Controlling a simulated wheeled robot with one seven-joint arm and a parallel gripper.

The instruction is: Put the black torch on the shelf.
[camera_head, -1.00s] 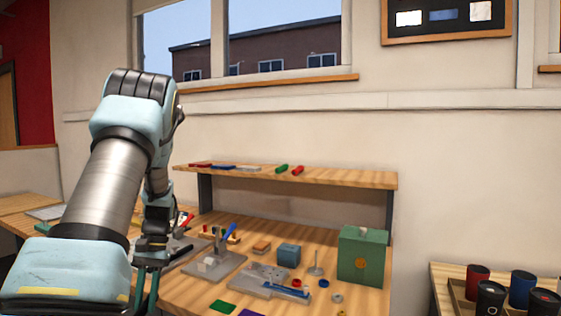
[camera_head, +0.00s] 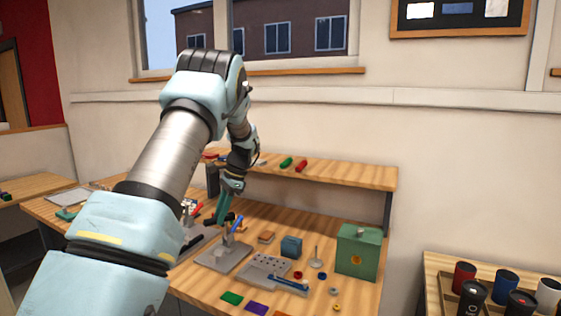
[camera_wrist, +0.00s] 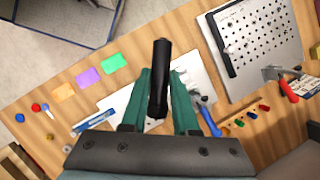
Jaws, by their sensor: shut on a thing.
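The black torch (camera_wrist: 160,72) is between the green fingers of my gripper (camera_wrist: 160,95) in the wrist view. The fingers are shut on it, and its far end sticks out past them. In the head view my gripper (camera_head: 222,207) hangs above the left part of the workbench, left of and below the shelf board. The wooden shelf (camera_head: 345,174) runs along the back of the bench. A green torch (camera_head: 286,162) and a red torch (camera_head: 301,165) lie on it. My arm hides the shelf's left part.
The bench (camera_head: 215,285) holds a grey block plate (camera_head: 222,257), a blue cube (camera_head: 291,246) and a green box (camera_head: 357,252) at the right. A perforated plate (camera_wrist: 258,45) shows in the wrist view. Bare shelf lies right of the red torch.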

